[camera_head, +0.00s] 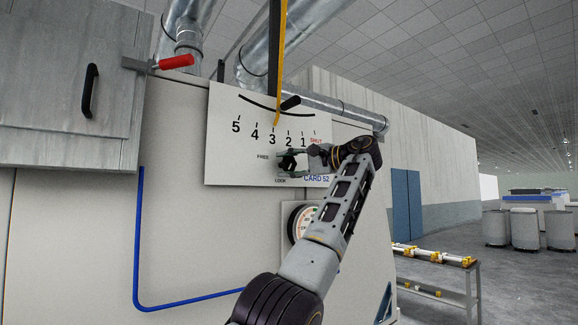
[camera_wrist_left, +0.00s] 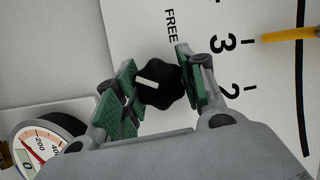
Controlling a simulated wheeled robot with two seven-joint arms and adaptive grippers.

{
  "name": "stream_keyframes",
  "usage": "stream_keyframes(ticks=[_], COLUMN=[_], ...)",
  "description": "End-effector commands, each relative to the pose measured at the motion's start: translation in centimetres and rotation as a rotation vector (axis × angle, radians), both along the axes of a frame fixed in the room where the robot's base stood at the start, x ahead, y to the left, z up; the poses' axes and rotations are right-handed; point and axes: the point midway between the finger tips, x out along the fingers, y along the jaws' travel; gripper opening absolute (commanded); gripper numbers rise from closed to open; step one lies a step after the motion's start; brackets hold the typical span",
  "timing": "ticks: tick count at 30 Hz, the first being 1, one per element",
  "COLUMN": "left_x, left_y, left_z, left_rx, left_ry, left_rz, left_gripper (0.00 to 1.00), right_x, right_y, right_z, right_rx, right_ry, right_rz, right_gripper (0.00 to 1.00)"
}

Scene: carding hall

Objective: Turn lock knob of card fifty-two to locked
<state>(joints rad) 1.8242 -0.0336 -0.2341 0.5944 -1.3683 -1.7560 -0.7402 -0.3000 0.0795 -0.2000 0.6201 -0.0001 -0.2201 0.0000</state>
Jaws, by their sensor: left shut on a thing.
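The black lock knob (camera_wrist_left: 160,88) sits on the white CARD 52 panel (camera_head: 225,120), between the FREE and LOCK labels. My left gripper (camera_head: 287,163) reaches it from the right. In the left wrist view its green-padded fingers (camera_wrist_left: 155,65) are shut on opposite sides of the knob. The knob's white mark shows off-centre, on the side away from the number scale, which appears to face LOCK. The LOCK label is outside the wrist view, and the knob is partly covered by the fingers in the head view. My right gripper is not in view.
A yellow-edged lever (camera_head: 279,80) hangs over the scale near 3. A dial gauge (camera_head: 300,220) is below the panel, close under my left arm. A grey cabinet with a black handle (camera_head: 90,90) and a red-handled lever (camera_head: 177,62) are left. A low bench (camera_head: 440,258) stands right.

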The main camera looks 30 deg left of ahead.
Motion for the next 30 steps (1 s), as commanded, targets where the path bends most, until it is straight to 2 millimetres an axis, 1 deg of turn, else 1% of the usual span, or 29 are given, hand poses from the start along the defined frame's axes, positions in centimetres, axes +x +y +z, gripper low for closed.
stream_keyframes(ticks=[15, 24, 30], left_x=[0.03, 0.04, 0.06], left_y=[-0.04, -0.05, -0.04], left_z=[-0.13, -0.19, -0.24], left_rx=[-0.14, -0.186, -0.197], left_ry=[-0.327, -0.438, -0.461], left_rz=[0.0, 0.001, 0.001], left_gripper=[0.16, 0.16, 0.16], right_x=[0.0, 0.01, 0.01], right_y=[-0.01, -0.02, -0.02], right_z=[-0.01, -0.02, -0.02], right_rx=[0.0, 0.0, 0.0], right_ry=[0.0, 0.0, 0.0], right_rz=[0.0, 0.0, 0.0], right_gripper=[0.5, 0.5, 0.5])
